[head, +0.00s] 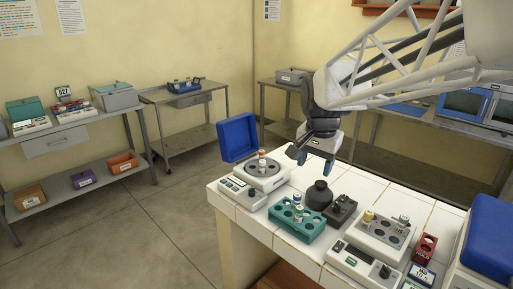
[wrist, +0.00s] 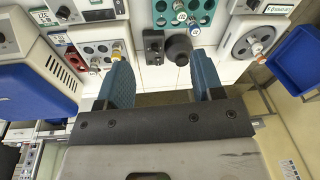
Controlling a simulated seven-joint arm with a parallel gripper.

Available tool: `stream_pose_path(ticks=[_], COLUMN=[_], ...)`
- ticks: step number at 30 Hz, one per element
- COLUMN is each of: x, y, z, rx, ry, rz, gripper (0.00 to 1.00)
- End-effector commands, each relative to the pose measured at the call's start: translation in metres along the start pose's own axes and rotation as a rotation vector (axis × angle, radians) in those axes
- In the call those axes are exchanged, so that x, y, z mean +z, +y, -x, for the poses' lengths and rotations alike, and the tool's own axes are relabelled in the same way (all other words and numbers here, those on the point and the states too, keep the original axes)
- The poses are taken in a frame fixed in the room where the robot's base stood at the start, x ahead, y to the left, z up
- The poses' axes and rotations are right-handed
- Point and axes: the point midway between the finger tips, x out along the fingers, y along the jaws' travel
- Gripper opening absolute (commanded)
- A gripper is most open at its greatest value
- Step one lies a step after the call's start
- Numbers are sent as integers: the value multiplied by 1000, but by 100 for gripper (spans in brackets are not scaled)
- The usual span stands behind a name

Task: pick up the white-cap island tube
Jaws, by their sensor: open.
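My gripper (head: 297,155) is open and empty, high above the back edge of the white tiled island. Its two blue fingers also show spread apart in the wrist view (wrist: 160,52). A yellow-capped tube (head: 368,216) stands in the same block (head: 378,240). Another tube (head: 262,158) with orange stands on the round-topped device.
The round-topped device (head: 240,190) has a raised blue lid (head: 237,138). A red holder (head: 425,247) and blue-lidded box (head: 488,240) are at right. Side tables stand along the walls.

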Motion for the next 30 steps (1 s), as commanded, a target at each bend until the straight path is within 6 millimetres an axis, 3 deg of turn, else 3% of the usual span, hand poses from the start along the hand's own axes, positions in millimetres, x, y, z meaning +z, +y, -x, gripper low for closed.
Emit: stream_pose_path(ticks=[14,30], x=[-84,-162], y=[-94,-198], z=[-33,-101], rx=[30,76], ry=[-35,-61], rz=[-282,-603], gripper=[61,61])
